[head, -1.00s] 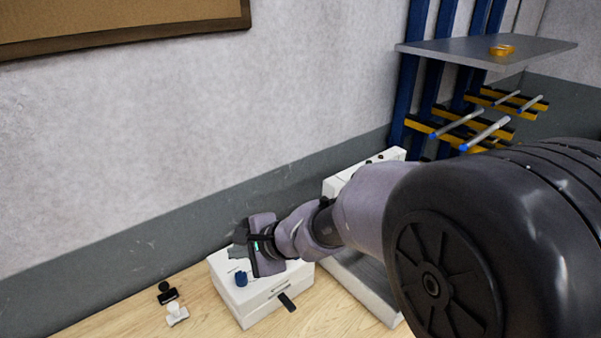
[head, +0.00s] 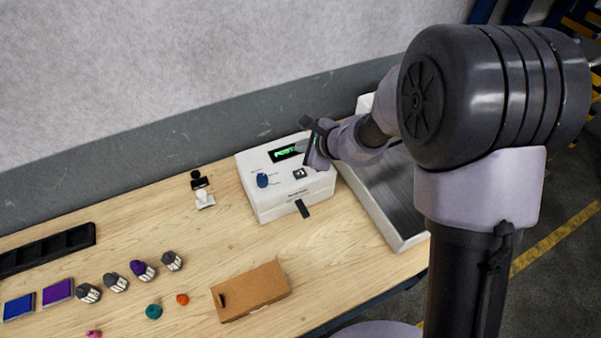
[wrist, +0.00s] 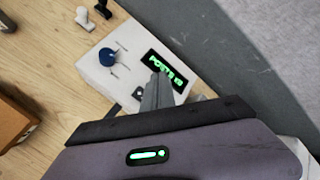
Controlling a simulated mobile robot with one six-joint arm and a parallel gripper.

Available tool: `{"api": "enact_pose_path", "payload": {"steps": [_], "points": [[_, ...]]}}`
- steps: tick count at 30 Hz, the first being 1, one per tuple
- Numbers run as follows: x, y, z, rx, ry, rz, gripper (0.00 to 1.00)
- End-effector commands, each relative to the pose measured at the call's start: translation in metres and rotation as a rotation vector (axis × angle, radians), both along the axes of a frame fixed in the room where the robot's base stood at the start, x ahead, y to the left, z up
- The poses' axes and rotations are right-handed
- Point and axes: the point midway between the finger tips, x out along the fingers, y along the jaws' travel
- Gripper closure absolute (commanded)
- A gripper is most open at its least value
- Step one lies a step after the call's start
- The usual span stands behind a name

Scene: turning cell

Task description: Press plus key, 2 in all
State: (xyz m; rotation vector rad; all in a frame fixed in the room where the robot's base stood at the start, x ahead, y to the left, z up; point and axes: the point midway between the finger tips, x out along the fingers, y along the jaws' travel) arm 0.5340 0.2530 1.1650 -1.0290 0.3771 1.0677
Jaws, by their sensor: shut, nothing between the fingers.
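The white machine box (head: 262,200) stands on the wooden table with a lit green display (head: 286,152), a blue knob (head: 262,180) and a small dark key area (head: 300,173) on top. The key marks are too small to tell which is plus. In the wrist view the display (wrist: 166,72) reads "POSTS" and a number I cannot read surely. My gripper (head: 300,146) is shut and empty, over the box's right part near the display. In the wrist view its fingertips (wrist: 156,80) lie beside the display and the dark key (wrist: 138,93); whether they touch anything is unclear.
A metal tray (head: 407,238) stands right of the box. A dark tab (head: 302,208) sticks out of the box's front.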

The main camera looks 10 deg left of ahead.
Motion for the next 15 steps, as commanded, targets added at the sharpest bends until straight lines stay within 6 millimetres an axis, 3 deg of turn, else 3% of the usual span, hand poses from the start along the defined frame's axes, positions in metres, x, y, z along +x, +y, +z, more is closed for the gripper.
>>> {"api": "enact_pose_path", "payload": {"steps": [15], "points": [[0.0, 0.0, -0.075, 0.0, -0.001, 0.001, 1.0]]}}
